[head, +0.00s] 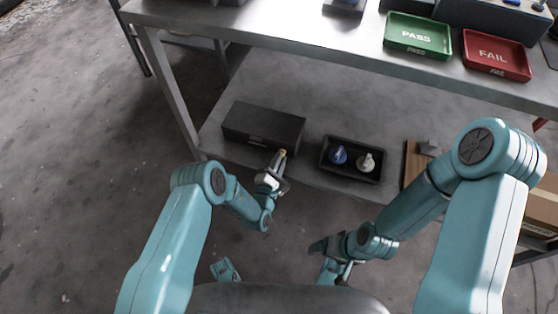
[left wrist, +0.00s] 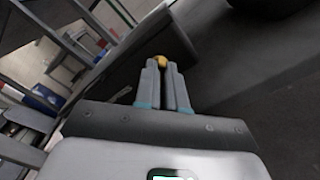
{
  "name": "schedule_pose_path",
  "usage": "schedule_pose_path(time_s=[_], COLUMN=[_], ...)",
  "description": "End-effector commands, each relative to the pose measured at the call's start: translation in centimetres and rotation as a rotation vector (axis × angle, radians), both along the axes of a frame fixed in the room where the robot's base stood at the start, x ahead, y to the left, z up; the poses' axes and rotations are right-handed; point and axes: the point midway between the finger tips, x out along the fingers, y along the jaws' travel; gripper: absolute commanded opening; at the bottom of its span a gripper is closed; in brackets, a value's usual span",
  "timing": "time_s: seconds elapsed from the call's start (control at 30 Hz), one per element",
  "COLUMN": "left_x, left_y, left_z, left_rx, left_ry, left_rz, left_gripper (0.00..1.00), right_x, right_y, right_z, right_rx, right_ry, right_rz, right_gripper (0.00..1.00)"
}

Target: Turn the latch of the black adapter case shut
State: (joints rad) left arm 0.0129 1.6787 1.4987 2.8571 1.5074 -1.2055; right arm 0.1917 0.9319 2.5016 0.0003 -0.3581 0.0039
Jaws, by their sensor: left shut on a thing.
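The black adapter case (head: 262,122) sits on the lower shelf with its lid down. A small yellow latch (head: 283,152) shows at the right part of its front. My left gripper (head: 277,163) is at the case's front, shut on the latch. In the left wrist view the gripper's two fingers (left wrist: 166,84) are close together with the yellow latch (left wrist: 160,60) at their tips. The fingers hide most of the latch, so its angle is hard to tell. My right gripper (head: 325,246) is low, in front of the shelf, away from the case; its jaw gap is unclear.
A black tray (head: 327,168) with a blue and a white bottle-like item stands right of the case. Further right is a brown board (head: 411,165). The upper tabletop (head: 270,22) overhangs behind, with a green PASS tray (head: 418,36) and a red FAIL tray (head: 497,55).

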Motion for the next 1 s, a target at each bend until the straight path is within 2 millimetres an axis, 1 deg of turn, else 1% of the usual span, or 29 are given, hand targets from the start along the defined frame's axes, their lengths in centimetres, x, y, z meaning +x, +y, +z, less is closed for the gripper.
schedule_pose_path(time_s=[0.17, 0.6, 0.8, 1.0], left_x=[0.0, 0.0, 0.0, 0.0], left_y=[0.1, 0.2, 0.3, 0.3], left_z=[0.1, 0.2, 0.1, 0.1], left_rx=[-0.124, -0.513, -0.658, -0.759], left_ry=[0.037, 0.152, 0.195, 0.226], left_rz=[0.001, 0.002, 0.002, 0.002], left_gripper=[0.0, 0.0, 0.0, 0.0], right_x=[-0.1, -0.3, -0.3, -0.3], right_y=[0.1, 0.3, 0.3, 0.3], right_z=[0.5, 1.2, 1.4, 1.5], right_rx=[0.0, 0.002, 0.002, 0.002], right_ry=[0.002, 0.005, 0.005, 0.005], right_rz=[0.004, 0.01, 0.012, 0.014], right_gripper=[0.86, 0.86, 0.86, 0.86])
